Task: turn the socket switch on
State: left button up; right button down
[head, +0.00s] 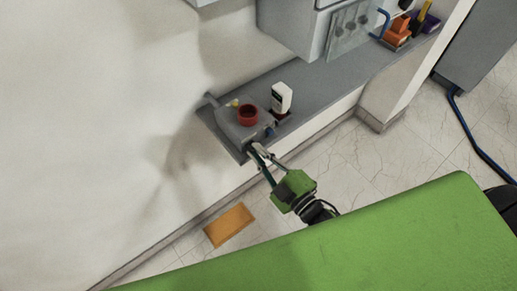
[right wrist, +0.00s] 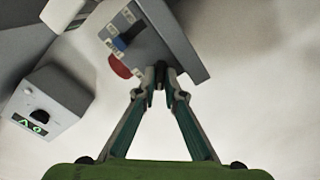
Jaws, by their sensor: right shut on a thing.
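A grey box (head: 238,126) with a red round part on top sits at the left end of the grey shelf. My right gripper (head: 256,149) reaches the box's front edge. My left gripper is not in view.
A white device (head: 282,97) stands right of the box; its black knob and green display show in the right wrist view (right wrist: 42,104). A grey cabinet (head: 318,32) and an orange holder (head: 397,32) are farther right. An orange mat (head: 229,225) lies on the floor.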

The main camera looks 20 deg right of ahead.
jog(key=shift+m+p, duration=1.7)
jog(key=shift+m, duration=3.2)
jog(key=shift+f, duration=0.1)
jog(key=c, duration=2.4)
grip_release()
jog(key=v, duration=1.2)
